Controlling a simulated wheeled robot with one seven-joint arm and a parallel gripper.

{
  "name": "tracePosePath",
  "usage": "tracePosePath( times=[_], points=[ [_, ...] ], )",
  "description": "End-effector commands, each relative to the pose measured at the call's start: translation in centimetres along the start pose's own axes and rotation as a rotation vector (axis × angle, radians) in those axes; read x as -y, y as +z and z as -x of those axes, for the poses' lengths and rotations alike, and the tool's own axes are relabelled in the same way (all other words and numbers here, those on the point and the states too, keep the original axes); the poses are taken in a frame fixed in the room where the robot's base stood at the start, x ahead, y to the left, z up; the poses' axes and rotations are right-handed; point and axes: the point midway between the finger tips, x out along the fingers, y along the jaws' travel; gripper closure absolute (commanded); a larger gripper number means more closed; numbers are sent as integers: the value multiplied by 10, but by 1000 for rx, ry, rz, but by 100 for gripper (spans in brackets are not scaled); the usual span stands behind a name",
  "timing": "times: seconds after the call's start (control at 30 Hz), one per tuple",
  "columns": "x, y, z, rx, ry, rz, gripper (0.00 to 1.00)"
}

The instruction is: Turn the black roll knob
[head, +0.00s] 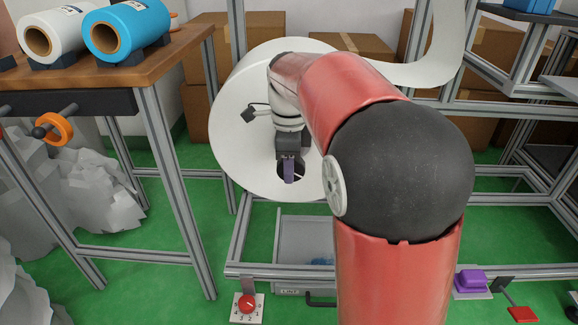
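My gripper (289,170) is in front of the end face of a large white roll (240,140), at its dark central opening (296,174). The purple-grey fingers point down and toward the roll's core. They look close together, but I cannot tell whether they are open or shut, or touching anything. No black knob shows clearly at the roll; the gripper and wrist cover part of the core. My red arm hides the roll's right side.
A wooden table (170,50) at left carries a white roll (50,33) and a blue roll (125,29). An orange ring handle (62,127) is below its top. A red dial (247,304) and a purple block (470,280) sit low on the metal frame (250,270).

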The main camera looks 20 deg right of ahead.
Motion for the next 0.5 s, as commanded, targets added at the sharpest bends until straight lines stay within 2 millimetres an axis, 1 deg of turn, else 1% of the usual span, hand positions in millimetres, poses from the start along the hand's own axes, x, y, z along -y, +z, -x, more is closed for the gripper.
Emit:
tracePosePath(
  times=[0.03,0.1,0.33,0.5],
  points=[
    [-2,0,0,0,6,0,86],
    [-2,0,0,-1,7,0,95],
    [-3,0,0,-14,10,2,95],
    [-4,1,2,-71,13,5,95]
  ],
)
